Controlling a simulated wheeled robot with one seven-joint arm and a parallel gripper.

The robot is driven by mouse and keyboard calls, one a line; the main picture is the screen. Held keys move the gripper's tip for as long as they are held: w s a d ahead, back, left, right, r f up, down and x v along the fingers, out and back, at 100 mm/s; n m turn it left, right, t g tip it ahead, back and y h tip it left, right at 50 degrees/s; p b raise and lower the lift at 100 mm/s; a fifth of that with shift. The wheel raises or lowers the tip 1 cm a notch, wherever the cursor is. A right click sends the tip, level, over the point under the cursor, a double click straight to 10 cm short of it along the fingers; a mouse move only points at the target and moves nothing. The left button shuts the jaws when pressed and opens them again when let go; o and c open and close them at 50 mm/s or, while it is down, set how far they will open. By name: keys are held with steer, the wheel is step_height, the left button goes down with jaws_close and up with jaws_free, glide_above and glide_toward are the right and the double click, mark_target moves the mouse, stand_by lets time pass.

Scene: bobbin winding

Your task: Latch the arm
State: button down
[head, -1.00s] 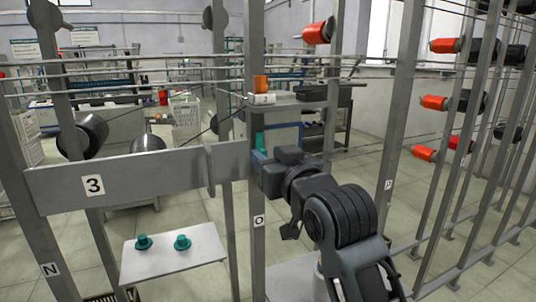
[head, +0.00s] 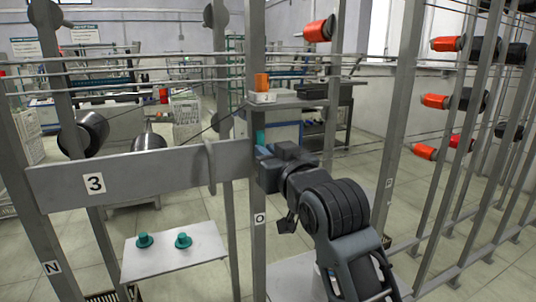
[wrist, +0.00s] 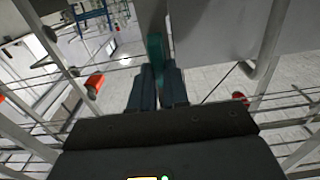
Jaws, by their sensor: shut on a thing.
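The arm is a long grey bar (head: 130,178) marked 3. It runs from the left post marked N to near the post marked O (head: 259,220). An upright grey bracket (head: 213,165) stands at its right part. My gripper (head: 262,153) is at the right end of the bar, beside post O, its fingers partly hidden by the post. In the wrist view my gripper (wrist: 159,80) is shut on a narrow teal piece (wrist: 155,52), beside a broad grey surface (wrist: 215,30). Whether the bar sits in the bracket or a latch, I cannot tell.
A small white shelf (head: 165,266) below the bar carries two teal bobbins (head: 144,240). Black cones (head: 84,133) stand behind the bar. Thin rods and threads cross above it. Posts with red and black spools (head: 436,101) stand at the right.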

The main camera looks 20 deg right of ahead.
stand_by(0.3)
steer(key=n+p, duration=0.1)
steer(key=n, duration=0.3)
steer(key=a+f+n+p, duration=0.1)
steer(key=n, duration=0.3)
steer(key=a+n+p, duration=0.1)
steer(key=n, duration=0.4)
steer(key=shift+a+f, duration=0.15)
steer(key=shift+f, duration=0.05)
steer(key=n, duration=0.2)
steer(key=f+n+p, duration=0.1)
steer(key=n, duration=0.1)
steer(key=shift+a+n, duration=0.15)
steer(key=shift+n, duration=0.25)
steer(key=shift+f, duration=0.1)
steer(key=c, duration=1.1)
jaws_free()
